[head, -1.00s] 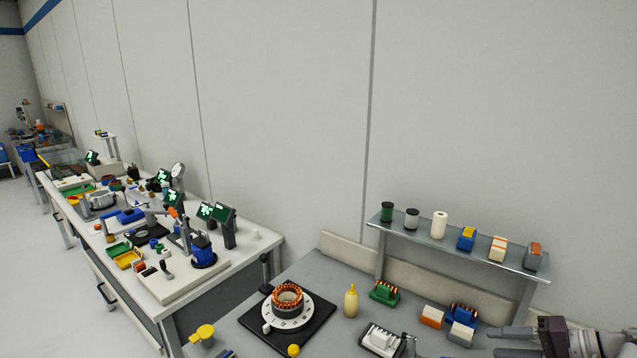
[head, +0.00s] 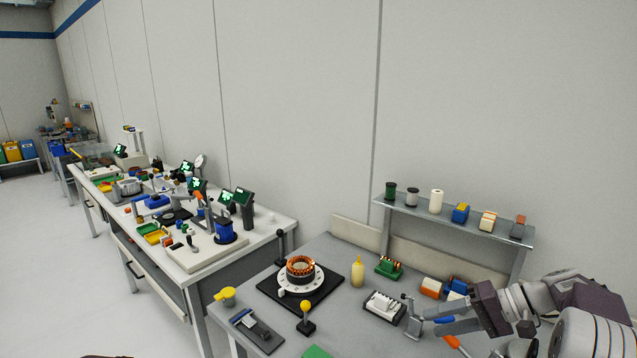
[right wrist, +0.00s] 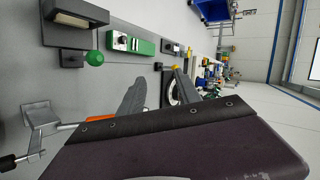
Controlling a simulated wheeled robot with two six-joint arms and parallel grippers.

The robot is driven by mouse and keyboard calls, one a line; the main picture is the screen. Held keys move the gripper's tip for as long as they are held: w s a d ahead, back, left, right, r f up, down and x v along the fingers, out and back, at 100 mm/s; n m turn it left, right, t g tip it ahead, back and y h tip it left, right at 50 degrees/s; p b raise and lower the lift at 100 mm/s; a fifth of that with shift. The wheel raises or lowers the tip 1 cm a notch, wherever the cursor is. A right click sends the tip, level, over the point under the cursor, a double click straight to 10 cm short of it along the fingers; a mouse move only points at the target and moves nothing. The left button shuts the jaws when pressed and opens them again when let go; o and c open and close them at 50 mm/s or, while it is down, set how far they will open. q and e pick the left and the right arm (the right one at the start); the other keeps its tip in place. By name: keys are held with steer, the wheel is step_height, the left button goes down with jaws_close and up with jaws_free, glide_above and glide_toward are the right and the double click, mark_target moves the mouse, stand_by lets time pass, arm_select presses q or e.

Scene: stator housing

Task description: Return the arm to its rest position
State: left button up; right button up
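My right gripper (head: 433,321) reaches in from the lower right of the head view, above the front right part of the grey workbench (head: 345,262). Its fingers are apart with nothing between them; both fingers also show spread in the right wrist view (right wrist: 161,84). The stator (head: 300,265), a ring with copper windings, sits on a white round dial (head: 301,286) on a black plate, well left of the gripper. My left gripper is not in view.
A metal stand (head: 411,318) and a white block fixture (head: 384,305) are close to the right gripper. Open space lies above the bench.

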steer(key=s+a+f+n+g+h+b, duration=0.2)
steer(key=s+a+f, duration=0.25)
steer(key=a, duration=0.35)
steer(key=s+a+f+n+g+h+b, duration=0.1)
steer(key=s+a+f+g+b, duration=0.15)
steer(key=s+a+f, duration=0.35)
steer(key=s+a+f+n+h, duration=0.1)
steer(key=s+f+h, duration=0.45)
steer(key=s, duration=0.25)
steer(key=d+f+m+t+h, duration=0.1)
steer(key=d+f+t+h, duration=0.1)
steer(key=d+f, duration=0.2)
steer(key=shift+d+f, duration=0.3)
steer(key=shift+d, duration=0.35)
